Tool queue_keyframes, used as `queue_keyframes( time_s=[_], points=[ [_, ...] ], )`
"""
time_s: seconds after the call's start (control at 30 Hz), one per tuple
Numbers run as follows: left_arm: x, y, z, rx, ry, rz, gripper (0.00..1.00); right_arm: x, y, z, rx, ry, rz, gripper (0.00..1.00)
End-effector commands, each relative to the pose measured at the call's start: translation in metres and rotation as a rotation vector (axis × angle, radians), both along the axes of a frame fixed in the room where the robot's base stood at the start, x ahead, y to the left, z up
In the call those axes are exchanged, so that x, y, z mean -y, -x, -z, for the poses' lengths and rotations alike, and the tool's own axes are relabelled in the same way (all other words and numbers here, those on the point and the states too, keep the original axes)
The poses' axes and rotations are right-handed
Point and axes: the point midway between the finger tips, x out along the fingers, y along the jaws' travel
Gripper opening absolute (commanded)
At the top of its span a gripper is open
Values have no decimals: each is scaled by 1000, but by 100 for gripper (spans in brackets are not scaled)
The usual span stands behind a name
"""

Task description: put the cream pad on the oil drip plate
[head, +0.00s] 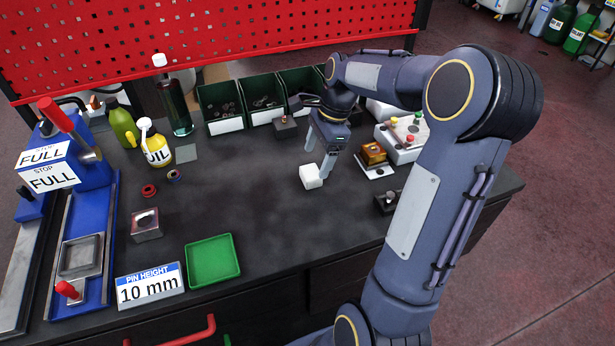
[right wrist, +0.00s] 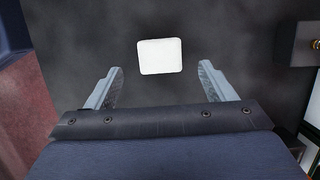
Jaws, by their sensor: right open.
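The cream pad (head: 311,177) is a small whitish block on the dark tabletop, near the middle of the table. My right gripper (head: 319,160) is open and empty just behind it, pointing down. In the right wrist view the cream pad (right wrist: 161,56) lies beyond the fingertips, centred roughly between the two spread fingers (right wrist: 161,80), with clear gaps at both sides. A flat grey square (head: 187,153), which looks like the oil drip plate, lies beside the yellow and white oil can (head: 157,148) at the back left. It looks bare. My left gripper is not in view.
Green bins (head: 265,103) line the back. A green tray (head: 212,260), a metal block (head: 146,225) and small rings (head: 149,190) stand left of the pad. An amber-topped block (head: 374,154) and a button box (head: 404,136) are at the right. The table's middle is clear.

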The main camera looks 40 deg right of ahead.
Motion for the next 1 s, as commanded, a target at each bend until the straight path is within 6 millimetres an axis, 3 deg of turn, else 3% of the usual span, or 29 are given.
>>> queue_keyframes(
  time_s=[0.3,0.6,1.0],
  points=[
    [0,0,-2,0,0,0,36,-12,-3,42,-1,-2,-1,76],
    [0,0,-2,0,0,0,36,-13,-4,46,2,0,-2,75],
    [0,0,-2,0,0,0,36,-13,-4,46,2,0,-3,25]
  ],
)
